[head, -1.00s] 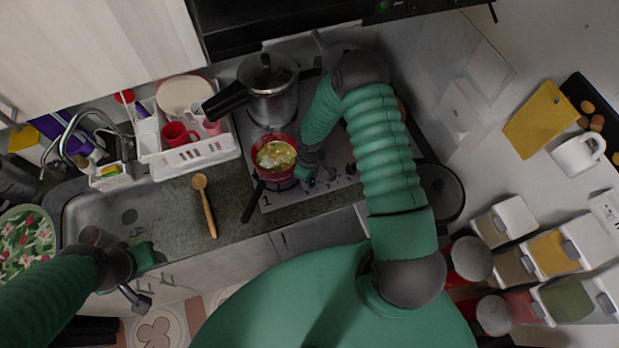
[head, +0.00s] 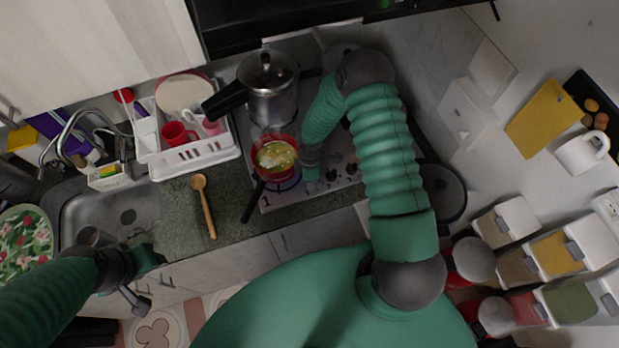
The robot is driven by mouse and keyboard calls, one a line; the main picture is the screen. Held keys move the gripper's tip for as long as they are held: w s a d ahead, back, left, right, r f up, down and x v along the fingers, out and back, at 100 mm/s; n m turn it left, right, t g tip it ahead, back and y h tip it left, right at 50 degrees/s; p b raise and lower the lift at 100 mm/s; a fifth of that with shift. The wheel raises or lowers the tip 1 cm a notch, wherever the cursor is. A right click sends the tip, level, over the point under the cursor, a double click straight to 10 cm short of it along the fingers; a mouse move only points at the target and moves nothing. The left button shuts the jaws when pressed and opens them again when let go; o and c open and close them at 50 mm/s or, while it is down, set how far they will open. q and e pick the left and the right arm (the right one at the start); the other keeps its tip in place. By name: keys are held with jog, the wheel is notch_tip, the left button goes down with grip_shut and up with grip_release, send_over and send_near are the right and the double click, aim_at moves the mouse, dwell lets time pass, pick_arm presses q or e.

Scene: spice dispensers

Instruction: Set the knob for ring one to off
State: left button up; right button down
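The stove (head: 292,199) has a printed "1" at its front left corner. A red pan (head: 275,158) with food sits on the burner by that mark, with a blue glow under its front edge. Dark knobs (head: 332,175) show along the stove front, right of the pan. My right gripper (head: 311,184) points down at the left end of the knob row, just right of the pan. It hides whatever knob is beneath it; its fingers are too small to read, and contact is unclear. My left gripper (head: 150,262) is over the counter edge by the sink, away from the stove.
A pressure cooker (head: 271,88) stands behind the pan. The pan's black handle (head: 254,202) sticks out over the front counter. A wooden spoon (head: 204,205) lies left of it. A white dish rack (head: 190,157) stands farther left. A dark lidded pot (head: 442,190) is right of my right arm.

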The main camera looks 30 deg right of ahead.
jog(key=shift+w+d+r, duration=0.1)
jog(key=shift+w, duration=0.05)
jog(key=c, duration=1.2)
grip_release()
jog(key=shift+o, duration=1.3)
notch_tip(320, 180, up, 17)
jog(key=b, duration=0.2)
jog(key=shift+f, duration=0.2)
